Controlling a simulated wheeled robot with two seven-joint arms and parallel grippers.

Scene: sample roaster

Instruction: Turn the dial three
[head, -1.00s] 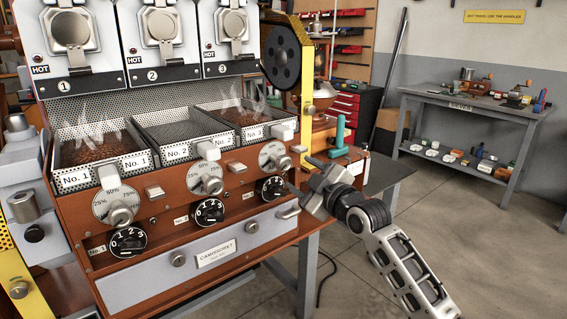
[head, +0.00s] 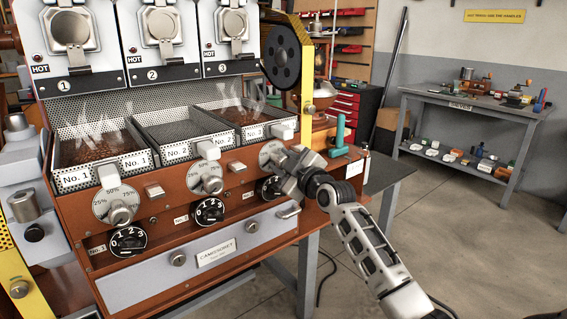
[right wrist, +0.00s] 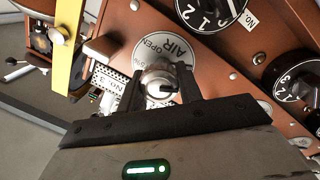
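The third white dial (head: 268,150) sits on the brown panel below the No. 3 bin, partly hidden by my right gripper (head: 281,163). In the right wrist view this dial (right wrist: 150,47) reads AIR and OPEN, with a silver knob (right wrist: 158,78) at its centre. My right gripper (right wrist: 160,92) has its two dark fingers apart, one on each side of that knob; whether they touch it is unclear. The black numbered dial No. 3 (head: 268,188) lies just below, partly covered by my gripper; it also shows in the right wrist view (right wrist: 212,8). My left gripper is not in view.
White dials one (head: 115,204) and two (head: 206,178) and their black dials are to the left. A teal-handled tool (head: 340,135) stands at the right.

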